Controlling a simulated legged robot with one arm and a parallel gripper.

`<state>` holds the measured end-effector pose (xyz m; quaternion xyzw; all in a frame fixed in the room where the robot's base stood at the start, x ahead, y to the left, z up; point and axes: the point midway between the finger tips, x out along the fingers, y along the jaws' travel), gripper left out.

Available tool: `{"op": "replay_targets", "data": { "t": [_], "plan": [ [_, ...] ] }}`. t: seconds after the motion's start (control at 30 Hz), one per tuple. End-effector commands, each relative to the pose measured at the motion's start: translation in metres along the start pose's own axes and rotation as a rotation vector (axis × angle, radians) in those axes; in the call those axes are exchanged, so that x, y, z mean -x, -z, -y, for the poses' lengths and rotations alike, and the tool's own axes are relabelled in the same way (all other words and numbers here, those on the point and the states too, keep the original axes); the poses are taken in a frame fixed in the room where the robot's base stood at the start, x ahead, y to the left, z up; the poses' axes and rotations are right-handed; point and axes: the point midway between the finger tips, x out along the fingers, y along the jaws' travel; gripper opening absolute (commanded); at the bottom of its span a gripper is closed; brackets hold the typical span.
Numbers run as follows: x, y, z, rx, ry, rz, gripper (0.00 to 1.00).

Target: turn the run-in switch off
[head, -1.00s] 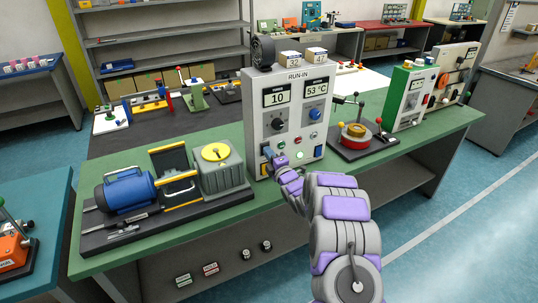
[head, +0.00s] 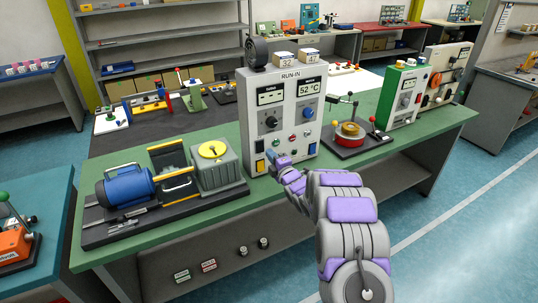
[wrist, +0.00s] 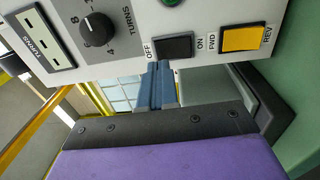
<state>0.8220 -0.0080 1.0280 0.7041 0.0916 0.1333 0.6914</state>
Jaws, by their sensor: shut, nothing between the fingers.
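The run-in switch (wrist: 173,47) is a black rocker in the wrist view, with OFF printed at its left end and ON at its right. I cannot tell which end is pressed in. My gripper (wrist: 155,68) is shut and empty, its blue fingertips at the switch's lower edge, nearer the OFF end. Whether they touch it is unclear. In the head view my gripper (head: 272,157) is at the lower left of the grey RUN-IN panel (head: 287,83) and hides the switch. The turns display (head: 270,95) shows dashes; the other display (head: 310,87) reads 52 °C.
A yellow FWD/REV switch (wrist: 243,38) sits close beside the black one. The TURNS knob (wrist: 97,29) is on the other side. A blue motor rig (head: 128,187) stands left of the panel, and a red-knobbed device (head: 352,132) stands right.

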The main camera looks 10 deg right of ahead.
Motion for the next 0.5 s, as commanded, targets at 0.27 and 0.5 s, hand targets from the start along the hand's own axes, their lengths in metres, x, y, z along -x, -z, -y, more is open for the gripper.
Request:
{"op": "replay_targets", "data": {
  "t": [0.27, 0.5],
  "plan": [
    [0.035, 0.002, -0.010, 0.003, 0.001, 0.001, 0.00],
    [0.068, 0.000, -0.015, 0.000, 0.002, 0.000, 0.00]
  ]
}}
